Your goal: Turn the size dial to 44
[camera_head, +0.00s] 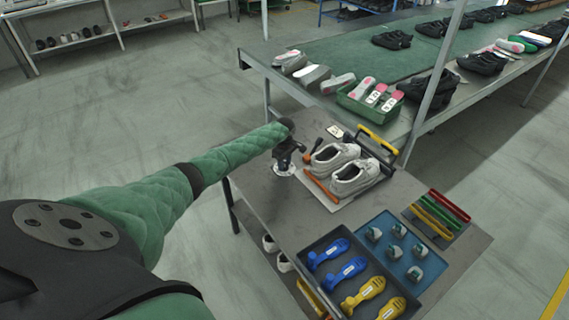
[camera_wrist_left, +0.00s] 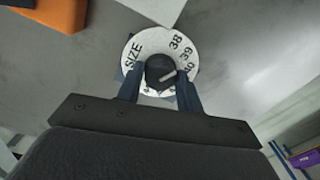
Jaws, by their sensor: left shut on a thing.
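The size dial is a white disc (camera_head: 284,171) at the left edge of the grey table. In the left wrist view its plate (camera_wrist_left: 134,68) reads SIZE, 38, 39 and a partly covered 40; lower numbers are hidden by my gripper. The black knob (camera_wrist_left: 158,68) sits at its centre, its pale pointer line directed right and slightly up, near the 40. My left gripper (camera_head: 287,155) comes down over the dial, and its two fingers (camera_wrist_left: 160,84) are shut on the knob, one each side. My right gripper is not in view.
Grey shoes (camera_head: 355,176) sit right of the dial, with an orange bar (camera_head: 321,191) beside them. A tray (camera_head: 322,285) of blue and yellow tools and a blue tray (camera_head: 408,279) stand nearer. The green conveyor (camera_head: 340,64) runs behind.

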